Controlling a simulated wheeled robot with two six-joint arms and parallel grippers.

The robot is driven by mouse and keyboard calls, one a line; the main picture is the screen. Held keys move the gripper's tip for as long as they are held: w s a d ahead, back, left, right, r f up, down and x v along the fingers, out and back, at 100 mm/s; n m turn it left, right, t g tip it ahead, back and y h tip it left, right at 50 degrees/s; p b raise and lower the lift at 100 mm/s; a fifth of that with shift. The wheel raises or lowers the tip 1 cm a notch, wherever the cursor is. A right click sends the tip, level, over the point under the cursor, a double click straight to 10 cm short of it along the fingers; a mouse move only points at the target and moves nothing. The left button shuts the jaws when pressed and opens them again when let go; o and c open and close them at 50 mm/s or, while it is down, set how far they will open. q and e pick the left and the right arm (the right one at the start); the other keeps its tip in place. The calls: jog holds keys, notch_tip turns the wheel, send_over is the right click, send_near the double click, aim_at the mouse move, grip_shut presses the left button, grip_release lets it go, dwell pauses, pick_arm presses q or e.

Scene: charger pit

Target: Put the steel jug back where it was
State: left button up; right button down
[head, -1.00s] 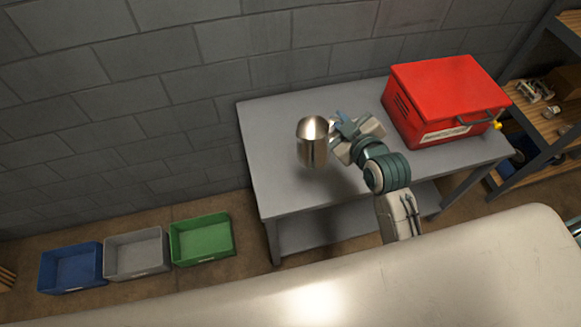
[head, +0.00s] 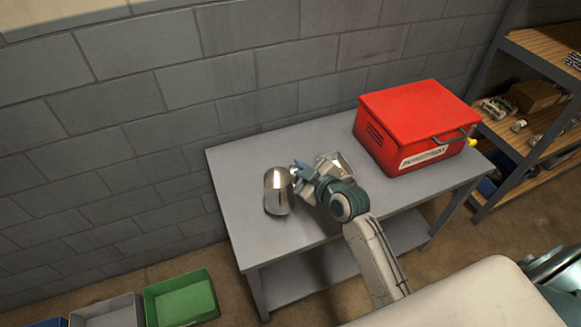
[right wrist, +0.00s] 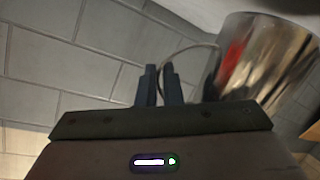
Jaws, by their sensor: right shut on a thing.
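The steel jug (head: 277,192) is a shiny metal vessel over the left part of the grey table (head: 240,250). My right gripper (head: 297,174) is at its right side, shut on its thin handle. The right wrist view shows the jug (right wrist: 265,62) right of the two dark fingertips (right wrist: 158,85), with the handle loop running to them. The jug looks roughly upright in the head view; I cannot tell whether its base touches the table. My left gripper is not in view.
A red box (head: 415,125) stands on the table's right part. Green (head: 180,300) and grey (head: 105,312) bins sit on the floor at lower left. A wooden shelf unit (head: 545,60) stands at right. A block wall is behind; the table's front left is clear.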

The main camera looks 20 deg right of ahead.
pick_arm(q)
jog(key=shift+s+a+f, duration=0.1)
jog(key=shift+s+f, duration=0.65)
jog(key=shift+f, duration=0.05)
pick_arm(e)
jog(key=shift+w+a+f, duration=0.2)
jog(key=shift+w+f, duration=0.8)
jog(key=shift+w, duration=0.05)
jog(key=shift+w+a+f, duration=0.2)
jog(key=shift+w+f, duration=0.75)
jog(key=shift+w, duration=0.05)
jog(key=c, duration=1.6)
grip_release()
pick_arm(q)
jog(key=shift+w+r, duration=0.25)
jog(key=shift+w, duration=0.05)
